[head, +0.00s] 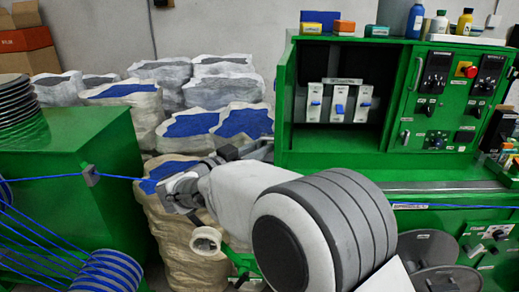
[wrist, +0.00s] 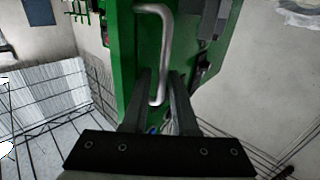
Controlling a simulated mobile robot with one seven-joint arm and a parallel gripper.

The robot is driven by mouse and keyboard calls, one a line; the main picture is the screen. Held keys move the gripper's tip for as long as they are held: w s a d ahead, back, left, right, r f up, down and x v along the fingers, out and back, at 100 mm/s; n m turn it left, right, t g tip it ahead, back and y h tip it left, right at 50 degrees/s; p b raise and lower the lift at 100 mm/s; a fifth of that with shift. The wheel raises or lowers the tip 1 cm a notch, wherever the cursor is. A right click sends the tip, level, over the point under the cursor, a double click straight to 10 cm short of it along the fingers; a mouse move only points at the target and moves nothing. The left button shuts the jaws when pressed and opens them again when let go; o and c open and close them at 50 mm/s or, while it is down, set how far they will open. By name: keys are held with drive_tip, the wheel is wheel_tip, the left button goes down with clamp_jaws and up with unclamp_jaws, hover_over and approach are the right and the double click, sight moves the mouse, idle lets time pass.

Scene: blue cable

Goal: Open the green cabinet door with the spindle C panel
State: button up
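The green cabinet (head: 340,166) stands at the right in the head view. Its left compartment is open and shows a row of white switch units (head: 338,103). A green panel (head: 284,100) at its left edge looks like the door swung outward, seen nearly edge-on. The labels are too small to read. In the wrist view, a silver bar handle (wrist: 166,45) stands on a green panel (wrist: 128,60). My gripper (wrist: 162,78) is open, its two dark fingers apart on either side of the handle's lower part. I cannot tell whether they touch it. In the head view my arm hides much of the gripper.
A control panel (head: 455,100) with its own silver handle is right of the compartment. Bottles and small boxes stand on top. Sacks (head: 205,125) are piled behind my arm. A blue cable (head: 125,178) runs from the green block (head: 70,155) at left.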

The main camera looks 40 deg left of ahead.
drive_tip(key=shift+o, duration=0.8)
drive_tip(key=shift+f, duration=0.1)
drive_tip(key=shift+s, duration=0.2)
drive_tip(key=s+b, duration=0.2)
drive_tip(key=s, duration=1.5)
drive_tip(key=shift+a, duration=0.15)
drive_tip(key=shift+s, duration=0.15)
